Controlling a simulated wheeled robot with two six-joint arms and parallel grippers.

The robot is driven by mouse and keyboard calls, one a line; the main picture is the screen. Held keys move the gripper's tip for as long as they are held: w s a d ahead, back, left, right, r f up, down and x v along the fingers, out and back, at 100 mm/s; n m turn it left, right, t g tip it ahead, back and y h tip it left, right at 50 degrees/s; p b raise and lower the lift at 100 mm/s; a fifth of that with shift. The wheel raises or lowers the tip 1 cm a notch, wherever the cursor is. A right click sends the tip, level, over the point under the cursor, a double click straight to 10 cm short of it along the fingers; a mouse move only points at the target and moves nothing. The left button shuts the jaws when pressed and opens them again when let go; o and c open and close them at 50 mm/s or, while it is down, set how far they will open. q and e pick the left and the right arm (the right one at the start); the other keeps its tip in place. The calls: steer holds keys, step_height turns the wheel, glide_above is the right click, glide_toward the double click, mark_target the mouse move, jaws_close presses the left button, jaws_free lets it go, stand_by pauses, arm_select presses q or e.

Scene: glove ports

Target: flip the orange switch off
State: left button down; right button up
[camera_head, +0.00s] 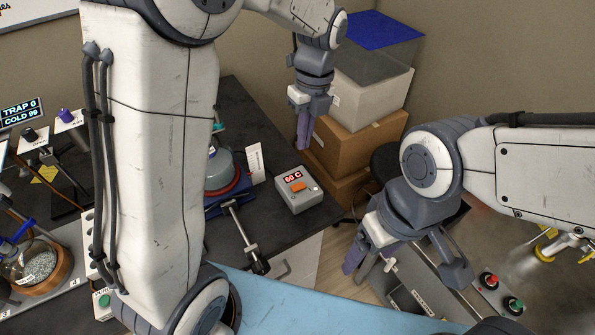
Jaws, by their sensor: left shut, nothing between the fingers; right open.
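The orange switch (297,187) sits on top of a small grey box (301,200) near the corner of the dark bench. The box has a red display reading about 80 C. My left gripper (304,146) points down above and behind the box, shut and empty, with its fingertips apart from the switch in the picture. My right gripper (402,272) is open and empty at the lower right, over the grey equipment and away from the box. Which way the switch is tipped is too small to tell.
A round vessel on a blue-and-red base (222,180) stands left of the box, with a white label card (255,163) between. A metal clamp rod (243,238) lies in front. Stacked cartons (350,150) stand behind. Red (488,281) and green (513,305) buttons are at lower right.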

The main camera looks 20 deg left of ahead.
mark_target(295, 188)
arm_select(q)
steer(key=shift+w+a, duration=0.1)
steer(key=shift+w, duration=0.05)
steer(key=shift+f, duration=0.1)
steer(key=f, duration=0.4)
steer(key=s+f+p, duration=0.1)
steer(key=f, duration=0.4)
steer(key=a+f, duration=0.1)
steer(key=f, duration=0.3)
steer(key=shift+s+a+f+p, duration=0.1)
steer(key=shift+s+f+p, duration=0.05)
steer(key=shift+f+p, duration=0.2)
